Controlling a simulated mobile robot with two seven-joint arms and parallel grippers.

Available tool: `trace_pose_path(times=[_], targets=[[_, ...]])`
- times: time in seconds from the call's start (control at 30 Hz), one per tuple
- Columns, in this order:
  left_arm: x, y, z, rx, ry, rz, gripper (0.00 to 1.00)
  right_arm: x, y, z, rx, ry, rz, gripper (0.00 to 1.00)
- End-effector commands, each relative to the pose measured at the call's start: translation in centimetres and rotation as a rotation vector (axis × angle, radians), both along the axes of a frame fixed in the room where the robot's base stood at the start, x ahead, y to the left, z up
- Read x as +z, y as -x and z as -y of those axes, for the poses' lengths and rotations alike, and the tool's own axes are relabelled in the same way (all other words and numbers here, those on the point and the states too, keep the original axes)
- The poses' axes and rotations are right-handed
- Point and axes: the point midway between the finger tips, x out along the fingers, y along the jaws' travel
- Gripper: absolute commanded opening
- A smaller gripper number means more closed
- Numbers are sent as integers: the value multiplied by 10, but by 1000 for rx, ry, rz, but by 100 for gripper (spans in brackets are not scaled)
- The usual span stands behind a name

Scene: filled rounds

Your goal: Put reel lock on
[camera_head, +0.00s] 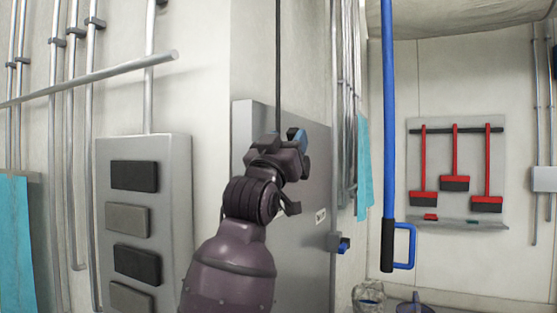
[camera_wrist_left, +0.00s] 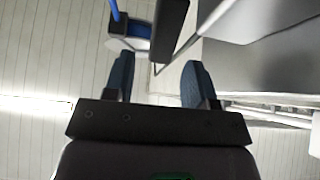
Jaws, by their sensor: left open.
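My left gripper (camera_head: 287,143) is raised in front of a grey panel (camera_head: 250,115), with its jaws open. In the left wrist view its two blue fingertips (camera_wrist_left: 158,78) stand apart with nothing between them. A dark bar (camera_wrist_left: 169,28) lies beyond the fingertips there. A thin dark rod (camera_head: 278,60) comes down from above to behind the gripper in the head view. A small blue latch-like part (camera_head: 341,245) sits at the panel's right edge. I cannot tell which part is the reel lock. My right gripper does not show.
A blue pole (camera_head: 389,110) with a blue side handle (camera_head: 404,246) hangs right of the panel. A grey box (camera_head: 180,180) with dark plates and wall pipes (camera_head: 91,110) are at left. Red-handled brushes (camera_head: 455,155) hang on the back wall.

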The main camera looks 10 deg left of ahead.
Motion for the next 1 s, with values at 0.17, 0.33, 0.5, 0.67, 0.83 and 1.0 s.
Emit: trace_pose_path(times=[0.17, 0.33, 0.5, 0.67, 0.83, 1.0], targets=[[-18, 22, -8, 0, 1, 0, 51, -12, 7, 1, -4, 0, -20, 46], [-28, 36, -12, 0, 0, 0, 51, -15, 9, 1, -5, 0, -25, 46], [-31, 41, -13, 0, 0, 0, 51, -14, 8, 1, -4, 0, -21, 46], [-31, 42, -13, 0, 0, 0, 51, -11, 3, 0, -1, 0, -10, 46], [-33, 41, -14, 1, -1, -4, 51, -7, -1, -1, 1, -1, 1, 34], [-67, 33, -26, 26, -16, -78, 51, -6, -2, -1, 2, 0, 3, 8]])
